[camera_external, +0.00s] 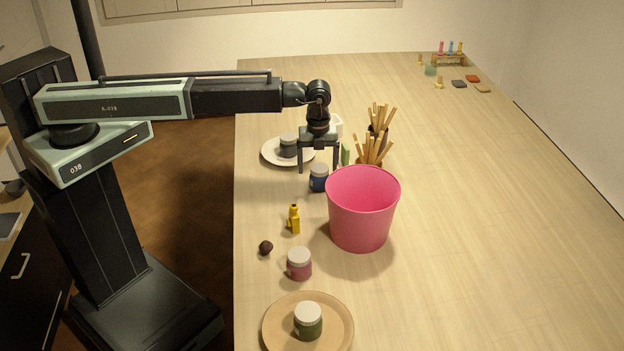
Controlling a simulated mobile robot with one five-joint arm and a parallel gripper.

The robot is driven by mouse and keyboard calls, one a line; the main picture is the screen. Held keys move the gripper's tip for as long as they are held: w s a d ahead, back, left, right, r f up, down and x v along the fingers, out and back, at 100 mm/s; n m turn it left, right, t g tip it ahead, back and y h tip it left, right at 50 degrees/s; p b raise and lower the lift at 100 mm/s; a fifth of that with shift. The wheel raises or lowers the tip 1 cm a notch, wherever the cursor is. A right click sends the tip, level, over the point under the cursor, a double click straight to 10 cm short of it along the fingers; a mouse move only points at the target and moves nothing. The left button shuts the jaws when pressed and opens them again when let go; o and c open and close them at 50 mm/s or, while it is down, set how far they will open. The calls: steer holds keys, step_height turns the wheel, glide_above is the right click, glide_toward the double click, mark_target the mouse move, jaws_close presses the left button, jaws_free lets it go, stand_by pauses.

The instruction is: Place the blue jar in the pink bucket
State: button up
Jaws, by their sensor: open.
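The blue jar (318,183) has a pale lid and stands on the table just left of the pink bucket. The pink bucket (362,212) stands upright on the table with its wide mouth up; its inside floor is hidden. My gripper (319,171) points down at the blue jar, with its two fingers apart, one to each side of the jar's upper part in the picture. I cannot tell how deep the fingers reach around the jar. The jar looks upright.
A grey jar (288,148) sits on a white plate (270,155) behind. Pots of wooden sticks (375,148) stand behind the bucket. In front are a yellow bottle (294,219), dark lump (265,248), pink jar (299,266), and green jar (308,324) on a tan plate (341,325).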

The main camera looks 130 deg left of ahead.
mark_target(320, 168)
steer(key=f+b, duration=0.5)
steer(key=shift+w+a+f, duration=0.15)
steer(key=shift+w+f, duration=0.1)
steer(key=shift+w, duration=0.05)
steer(key=shift+r, duration=0.2)
jaws_close()
steer(key=shift+r, duration=0.1)
steer(key=shift+r+p, duration=0.6)
steer(key=shift+p, duration=0.15)
steer(key=r+p, duration=0.2)
steer(key=shift+s+r+p, duration=0.25)
steer(key=shift+r+p, duration=0.15)
steer(key=s+d, duration=0.3)
steer(key=s, duration=0.1)
steer(key=s+d, duration=0.3)
steer(key=s, duration=0.1)
steer(key=s+d, duration=0.3)
steer(key=s, duration=0.1)
steer(key=shift+s+d+r+p, duration=0.25)
steer(key=shift+d+r+p, duration=0.05)
steer(key=shift+p, duration=0.05)
